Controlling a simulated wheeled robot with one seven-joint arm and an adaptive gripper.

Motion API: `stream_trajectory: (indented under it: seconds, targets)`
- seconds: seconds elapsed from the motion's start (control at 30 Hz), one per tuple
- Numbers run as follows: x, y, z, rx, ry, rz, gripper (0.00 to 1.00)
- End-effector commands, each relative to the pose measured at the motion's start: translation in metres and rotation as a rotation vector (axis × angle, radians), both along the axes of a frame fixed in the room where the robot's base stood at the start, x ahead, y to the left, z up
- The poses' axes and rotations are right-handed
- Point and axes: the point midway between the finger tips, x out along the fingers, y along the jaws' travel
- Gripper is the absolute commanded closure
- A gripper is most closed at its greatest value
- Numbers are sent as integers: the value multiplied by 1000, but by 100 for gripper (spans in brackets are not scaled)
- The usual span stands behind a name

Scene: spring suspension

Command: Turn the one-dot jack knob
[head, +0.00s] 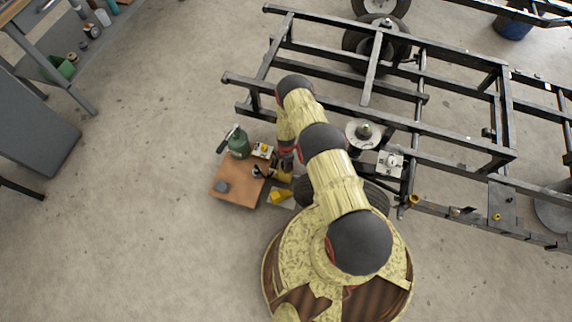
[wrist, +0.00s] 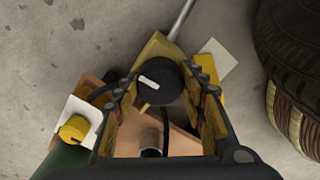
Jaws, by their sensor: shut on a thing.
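In the wrist view a round black knob (wrist: 151,88) with a white pointer line sits on a yellow housing (wrist: 160,47). My gripper (wrist: 160,92) has one finger on each side of the knob and is shut on it. In the head view my gripper (head: 264,173) is low over the wooden board, partly hidden by my arm. A yellow knob (wrist: 74,128) on a white plate lies to the left in the wrist view. I cannot make out any dot marks, so I cannot tell which knob has one dot.
A yellow piece (head: 281,196) lies by the board's right edge. A dark metal frame (head: 440,130) fills the upper right. A tire (wrist: 290,45) is at the wrist view's right.

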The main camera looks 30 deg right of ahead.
Motion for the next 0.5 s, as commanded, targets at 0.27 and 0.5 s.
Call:
stream_trajectory:
  seconds: [0.27, 0.5]
  targets:
    - [1, -1, 1, 0, -2, -205, 84]
    - [1, -1, 0, 0, -1, -433, 84]
